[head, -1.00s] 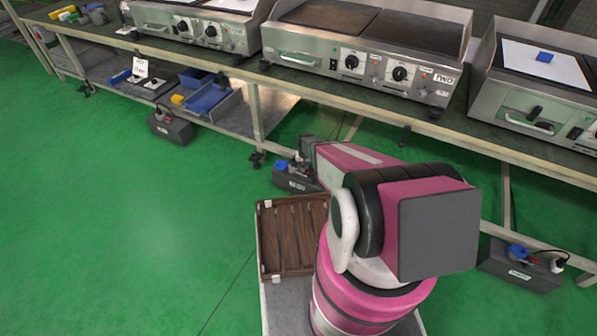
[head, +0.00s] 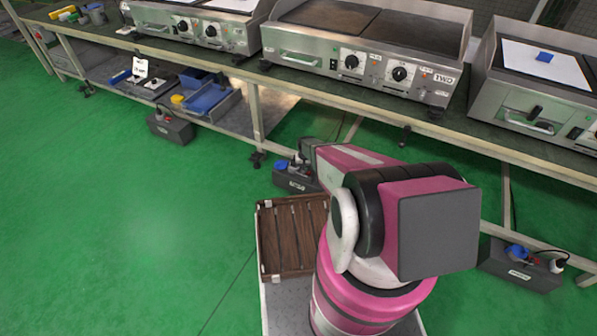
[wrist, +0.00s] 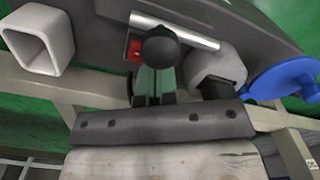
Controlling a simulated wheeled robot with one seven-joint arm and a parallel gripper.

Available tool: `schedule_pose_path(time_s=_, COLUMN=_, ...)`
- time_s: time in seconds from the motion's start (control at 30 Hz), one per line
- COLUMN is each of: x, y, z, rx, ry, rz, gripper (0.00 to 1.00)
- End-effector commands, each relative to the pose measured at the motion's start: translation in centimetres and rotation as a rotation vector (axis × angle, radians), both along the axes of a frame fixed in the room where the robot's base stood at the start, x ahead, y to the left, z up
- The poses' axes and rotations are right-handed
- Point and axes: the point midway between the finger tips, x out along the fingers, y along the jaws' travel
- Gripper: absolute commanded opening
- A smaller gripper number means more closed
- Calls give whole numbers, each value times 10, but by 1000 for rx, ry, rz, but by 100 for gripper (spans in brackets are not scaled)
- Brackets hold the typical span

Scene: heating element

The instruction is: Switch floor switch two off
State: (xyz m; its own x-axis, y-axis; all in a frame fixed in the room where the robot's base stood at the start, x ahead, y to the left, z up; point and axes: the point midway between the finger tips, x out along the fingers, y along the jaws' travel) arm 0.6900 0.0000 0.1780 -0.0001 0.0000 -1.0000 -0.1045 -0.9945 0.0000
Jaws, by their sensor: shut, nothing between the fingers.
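The dark floor switch box (head: 296,177) sits on the green floor under the bench, below the griddle labelled TWO. It has a blue plug and a light label; its label is too small to read. In the wrist view the dark box (wrist: 95,20) fills the upper part, with a small red switch (wrist: 133,50), a grey plug (wrist: 213,68) and a blue plug (wrist: 285,80). My gripper (wrist: 160,48) is shut and empty, its dark tips just right of the red switch and partly covering it. I cannot tell whether they touch. My arm hides the gripper in the head view.
Another floor switch box (head: 170,128) is at the left and one (head: 520,266) at the right. The bench (head: 480,135) with griddles (head: 360,50) runs above. A wooden crate (head: 292,240) is beside my arm. Green floor at left is clear.

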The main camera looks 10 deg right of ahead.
Motion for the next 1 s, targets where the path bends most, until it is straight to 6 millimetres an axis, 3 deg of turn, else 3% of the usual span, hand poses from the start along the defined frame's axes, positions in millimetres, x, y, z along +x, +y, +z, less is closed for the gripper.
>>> schedule_pose_path(time_s=0.47, x=0, y=0, z=-2, rx=0, ry=0, rz=0, gripper=0)
schedule_pose_path(time_s=1.0, x=-1, y=0, z=34, rx=0, ry=0, rz=0, gripper=0)
